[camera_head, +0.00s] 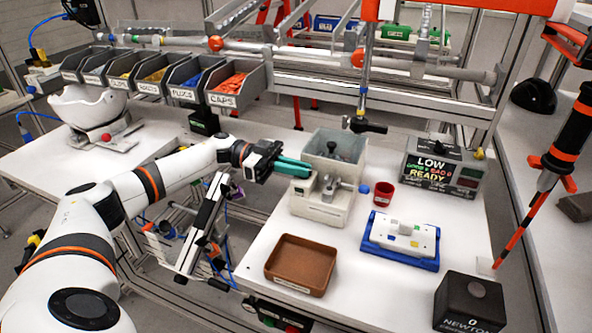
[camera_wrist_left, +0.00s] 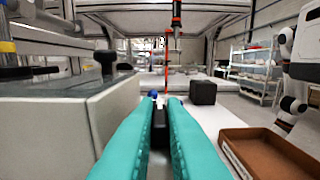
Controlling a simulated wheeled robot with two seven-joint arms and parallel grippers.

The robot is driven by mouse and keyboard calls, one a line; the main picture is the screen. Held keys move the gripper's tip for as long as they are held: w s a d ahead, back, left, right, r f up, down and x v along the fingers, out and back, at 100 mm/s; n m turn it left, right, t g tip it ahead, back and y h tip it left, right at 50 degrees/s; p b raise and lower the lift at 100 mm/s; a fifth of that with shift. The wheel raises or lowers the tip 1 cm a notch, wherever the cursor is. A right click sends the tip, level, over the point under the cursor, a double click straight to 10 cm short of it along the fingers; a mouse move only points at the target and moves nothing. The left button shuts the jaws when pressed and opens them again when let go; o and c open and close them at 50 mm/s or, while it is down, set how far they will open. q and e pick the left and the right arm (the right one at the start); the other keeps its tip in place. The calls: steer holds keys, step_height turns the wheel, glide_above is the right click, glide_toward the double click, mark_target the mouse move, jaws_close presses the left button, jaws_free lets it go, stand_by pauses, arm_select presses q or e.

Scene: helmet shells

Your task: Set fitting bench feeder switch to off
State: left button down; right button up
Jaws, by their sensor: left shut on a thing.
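The feeder (camera_head: 322,205) is a light grey unit with an open hopper (camera_head: 336,144) on the white fitting bench, and small parts lie in the hopper. My left gripper (camera_head: 306,168) reaches its front left side with teal fingers, level with the hopper's lower part. In the left wrist view the teal fingers (camera_wrist_left: 162,122) are nearly together, with a small dark piece (camera_wrist_left: 159,135) between them, which looks like the feeder switch. The fingers hide most of it, so I cannot tell its setting. The grey feeder wall (camera_wrist_left: 110,120) stands just left of the fingers.
A brown tray (camera_head: 301,262), a red cup (camera_head: 384,193), a blue-based white fixture (camera_head: 401,239), a black block (camera_head: 470,300) and a LOW/READY sign box (camera_head: 440,172) stand on the bench. Labelled bins (camera_head: 228,90) line the back. A black-and-orange tool (camera_head: 560,150) hangs at right.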

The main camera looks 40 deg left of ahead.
stand_by(0.5)
arm_select(q)
steer(key=c, duration=1.5)
jaws_free()
steer(key=shift+d, duration=0.1)
steer(key=b+v, duration=0.3)
steer(key=v, duration=0.9)
steer(key=shift+w, duration=0.2)
steer(key=shift+f, duration=0.1)
